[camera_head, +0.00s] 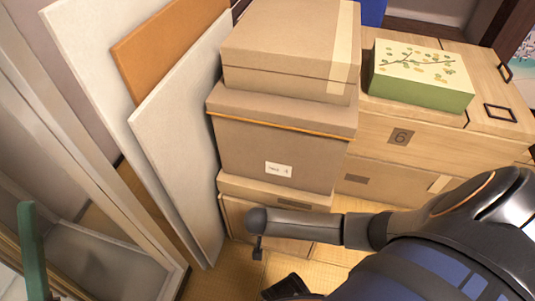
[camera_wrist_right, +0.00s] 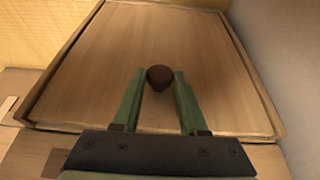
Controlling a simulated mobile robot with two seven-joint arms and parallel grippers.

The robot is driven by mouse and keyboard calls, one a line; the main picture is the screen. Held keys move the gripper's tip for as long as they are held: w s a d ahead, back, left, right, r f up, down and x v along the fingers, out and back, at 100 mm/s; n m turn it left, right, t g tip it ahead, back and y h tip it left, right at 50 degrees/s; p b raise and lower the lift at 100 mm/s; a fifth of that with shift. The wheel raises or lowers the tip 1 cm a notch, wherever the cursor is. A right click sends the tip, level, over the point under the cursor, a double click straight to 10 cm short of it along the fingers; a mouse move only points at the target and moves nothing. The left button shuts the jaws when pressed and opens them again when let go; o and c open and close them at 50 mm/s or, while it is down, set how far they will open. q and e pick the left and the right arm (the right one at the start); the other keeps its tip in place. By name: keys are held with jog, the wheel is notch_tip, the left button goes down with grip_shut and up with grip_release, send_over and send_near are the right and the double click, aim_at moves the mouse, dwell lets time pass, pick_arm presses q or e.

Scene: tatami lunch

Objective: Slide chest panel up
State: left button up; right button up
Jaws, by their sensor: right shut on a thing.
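In the right wrist view, a wooden chest panel (camera_wrist_right: 100,75) with pale grain sits inside a raised wooden frame. A round dark brown knob (camera_wrist_right: 159,79) stands on the panel. My right gripper (camera_wrist_right: 159,74) has its green fingertips on both sides of the knob and is shut on it. In the head view, my right arm reaches in from the right, and its gripper cannot be made out. A low wooden chest (camera_head: 232,216) stands under stacked boxes, its front partly hidden by my arm. A green upright piece (camera_head: 33,250) at the left edge looks like part of my left gripper; its jaws cannot be read.
Two brown boxes (camera_head: 265,145) are stacked on the chest. White and orange boards (camera_head: 180,125) lean to the left. A green patterned box (camera_head: 420,75) sits on a wooden cabinet (camera_head: 450,135) at right. A pale sliding-door frame (camera_head: 85,150) stands at far left.

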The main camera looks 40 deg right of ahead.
grip_shut()
jog(key=shift+s, duration=0.1)
dwell(0.6)
